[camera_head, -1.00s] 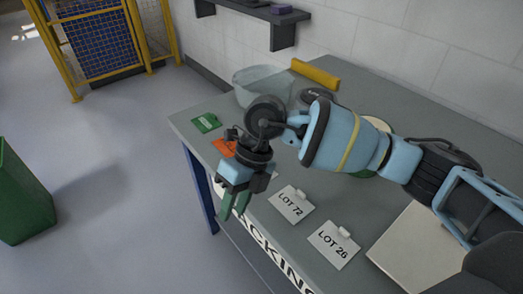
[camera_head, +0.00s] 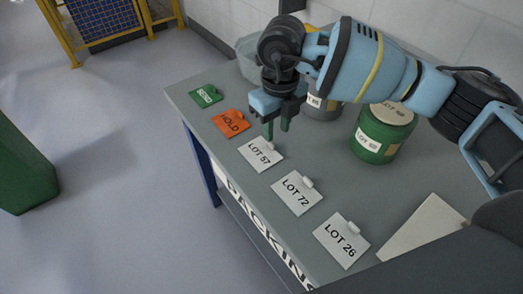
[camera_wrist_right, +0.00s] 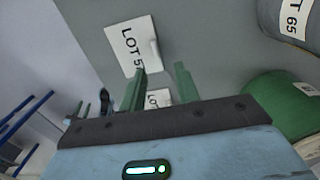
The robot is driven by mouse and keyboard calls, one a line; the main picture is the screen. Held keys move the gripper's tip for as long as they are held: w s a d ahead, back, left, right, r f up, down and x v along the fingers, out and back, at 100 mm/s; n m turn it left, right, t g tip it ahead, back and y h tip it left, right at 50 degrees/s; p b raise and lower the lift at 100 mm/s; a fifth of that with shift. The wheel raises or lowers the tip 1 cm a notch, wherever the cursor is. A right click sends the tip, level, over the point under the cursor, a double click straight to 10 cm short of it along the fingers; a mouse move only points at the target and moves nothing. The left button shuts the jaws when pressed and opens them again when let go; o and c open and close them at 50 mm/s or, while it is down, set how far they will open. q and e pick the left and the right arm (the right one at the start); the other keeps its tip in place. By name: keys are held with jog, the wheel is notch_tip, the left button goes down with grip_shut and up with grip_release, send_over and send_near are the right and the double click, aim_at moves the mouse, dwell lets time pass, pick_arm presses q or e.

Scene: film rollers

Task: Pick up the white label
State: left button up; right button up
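Three white labels lie in a row on the grey table, each with a small raised tab: LOT 57 (camera_head: 260,152), LOT 72 (camera_head: 297,192) and LOT 26 (camera_head: 342,240). My right gripper (camera_head: 277,127) is open and empty, its green fingers pointing down above the table just behind LOT 57. In the right wrist view the fingertips (camera_wrist_right: 161,72) are apart; LOT 57 (camera_wrist_right: 126,42) lies beyond them to the upper left, and part of LOT 72 (camera_wrist_right: 158,97) shows between the fingers. My left gripper does not show in the head view.
An orange HOLD label (camera_head: 230,122) and a green label (camera_head: 206,96) lie at the left of the row. A green drum (camera_head: 378,138) and a grey container (camera_head: 322,112) stand behind, near my right arm. A pale flat board (camera_head: 425,232) lies at the right.

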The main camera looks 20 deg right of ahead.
aim_at(273, 145)
jog(key=shift+w+a+f, duration=0.1)
jog(key=shift+a+f, duration=0.05)
jog(key=shift+f, duration=1.15)
jog(key=shift+w+a+f, duration=0.1)
jog(key=shift+f, duration=1.2)
grip_shut()
